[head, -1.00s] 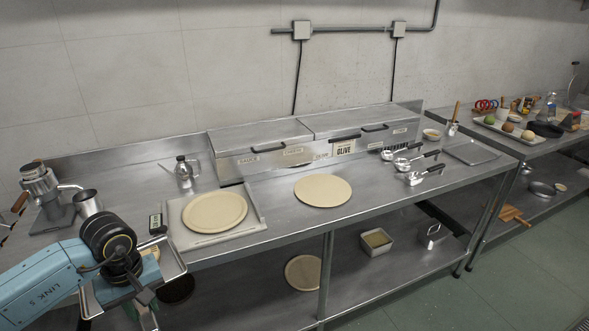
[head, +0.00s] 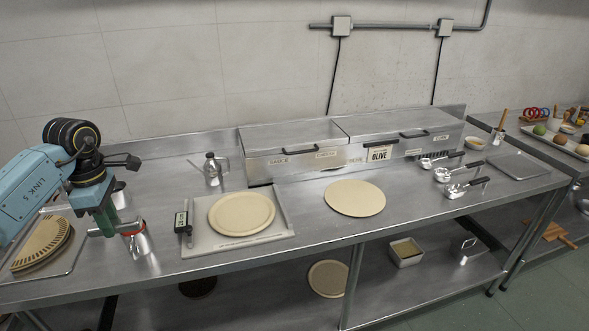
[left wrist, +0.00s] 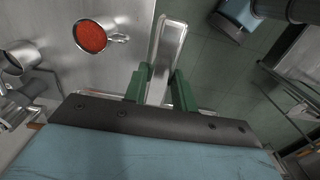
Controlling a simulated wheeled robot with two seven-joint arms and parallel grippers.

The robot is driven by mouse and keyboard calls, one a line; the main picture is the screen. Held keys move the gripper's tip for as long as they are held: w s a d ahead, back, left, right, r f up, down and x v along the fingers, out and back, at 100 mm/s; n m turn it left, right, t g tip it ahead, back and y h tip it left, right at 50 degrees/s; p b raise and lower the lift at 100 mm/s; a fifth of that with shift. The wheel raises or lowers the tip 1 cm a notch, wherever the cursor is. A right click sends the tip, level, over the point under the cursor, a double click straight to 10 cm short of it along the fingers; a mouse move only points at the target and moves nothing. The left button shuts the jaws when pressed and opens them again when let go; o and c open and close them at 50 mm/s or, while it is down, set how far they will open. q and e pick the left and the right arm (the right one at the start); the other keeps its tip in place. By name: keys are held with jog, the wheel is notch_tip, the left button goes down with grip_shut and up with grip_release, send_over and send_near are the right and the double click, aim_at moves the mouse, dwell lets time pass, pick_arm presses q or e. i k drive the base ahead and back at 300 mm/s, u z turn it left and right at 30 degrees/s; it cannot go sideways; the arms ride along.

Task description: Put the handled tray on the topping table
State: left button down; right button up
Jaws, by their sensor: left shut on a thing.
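My left gripper (head: 105,225) has green fingers and is shut on the handled tray at its right side. The shiny metal tray (head: 66,262) is at the far left of the head view, with a tan ribbed half-round piece on it. It appears over the left end of the topping table (head: 300,232); I cannot tell whether it touches the top. My right gripper is not in view.
A metal cup of red sauce (head: 136,243) stands just right of the gripper. A pale board (head: 282,228) with a dough disc and a dark thermometer (head: 182,224) are farther right. A second disc (head: 354,198) and several ladles lie beyond; bare steel lies between.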

aim_at(171, 199)
jog(key=i, duration=1.3)
